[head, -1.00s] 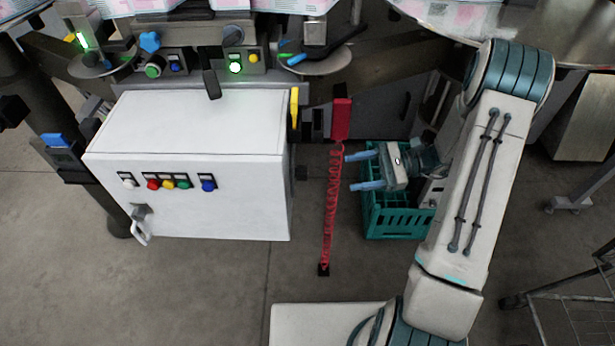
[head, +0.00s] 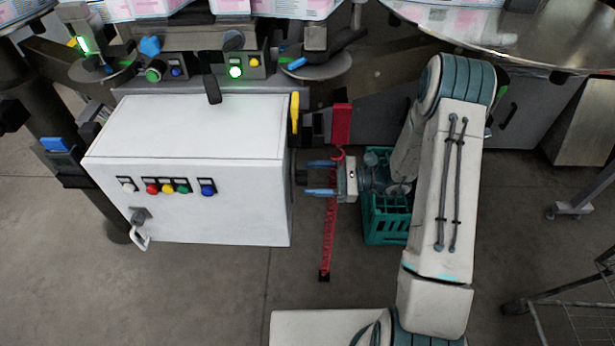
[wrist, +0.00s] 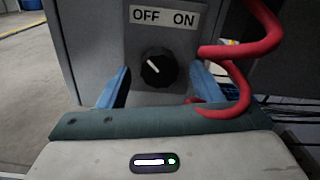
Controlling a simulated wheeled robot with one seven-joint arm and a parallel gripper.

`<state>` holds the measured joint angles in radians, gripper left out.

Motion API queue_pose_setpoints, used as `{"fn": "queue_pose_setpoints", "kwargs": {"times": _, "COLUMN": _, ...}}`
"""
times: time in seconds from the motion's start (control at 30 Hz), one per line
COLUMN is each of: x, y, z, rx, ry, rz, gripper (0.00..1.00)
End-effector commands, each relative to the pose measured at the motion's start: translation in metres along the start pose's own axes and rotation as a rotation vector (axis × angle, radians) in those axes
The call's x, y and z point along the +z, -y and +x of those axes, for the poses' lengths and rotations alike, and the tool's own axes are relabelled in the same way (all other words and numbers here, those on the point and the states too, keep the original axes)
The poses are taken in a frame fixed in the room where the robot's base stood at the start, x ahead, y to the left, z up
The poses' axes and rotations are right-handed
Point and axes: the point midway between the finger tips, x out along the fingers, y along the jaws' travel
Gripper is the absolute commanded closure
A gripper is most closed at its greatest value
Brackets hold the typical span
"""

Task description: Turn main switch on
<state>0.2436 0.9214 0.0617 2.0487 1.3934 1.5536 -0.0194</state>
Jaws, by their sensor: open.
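The main switch (wrist: 157,68) is a round black knob on a grey plate on the cabinet's right side. A label (wrist: 164,17) above it reads OFF and ON, and the knob's white mark points up and left, towards OFF. In the head view the switch (head: 301,177) shows as a small dark shape at the cabinet's right side. My gripper (head: 318,178) is open, its blue fingers pointing left at the switch. In the wrist view my gripper (wrist: 160,88) has one finger on each side of the knob; I cannot tell whether they touch it.
The white cabinet (head: 190,200) has several coloured buttons on its front. A red coiled cord (head: 328,240) hangs by my gripper and crosses the right of the wrist view (wrist: 245,45). A green crate (head: 385,230) stands below my arm. Floor in front is clear.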

Motion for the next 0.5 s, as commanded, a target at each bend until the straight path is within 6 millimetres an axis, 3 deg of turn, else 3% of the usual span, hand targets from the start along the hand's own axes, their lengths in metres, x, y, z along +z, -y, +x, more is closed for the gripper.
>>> {"fn": "queue_pose_setpoints", "kwargs": {"times": 0.2, "x": 0.0, "y": 0.0, "z": 0.016, "rx": 0.0, "ry": -0.001, "rz": 0.001, "gripper": 0.41}}
{"fn": "queue_pose_setpoints", "kwargs": {"times": 0.47, "x": 0.0, "y": 0.0, "z": 0.018, "rx": 0.0, "ry": -0.001, "rz": 0.0, "gripper": 0.41}}
{"fn": "queue_pose_setpoints", "kwargs": {"times": 0.5, "x": 0.0, "y": 0.0, "z": 0.018, "rx": 0.0, "ry": -0.001, "rz": 0.0, "gripper": 0.46}}
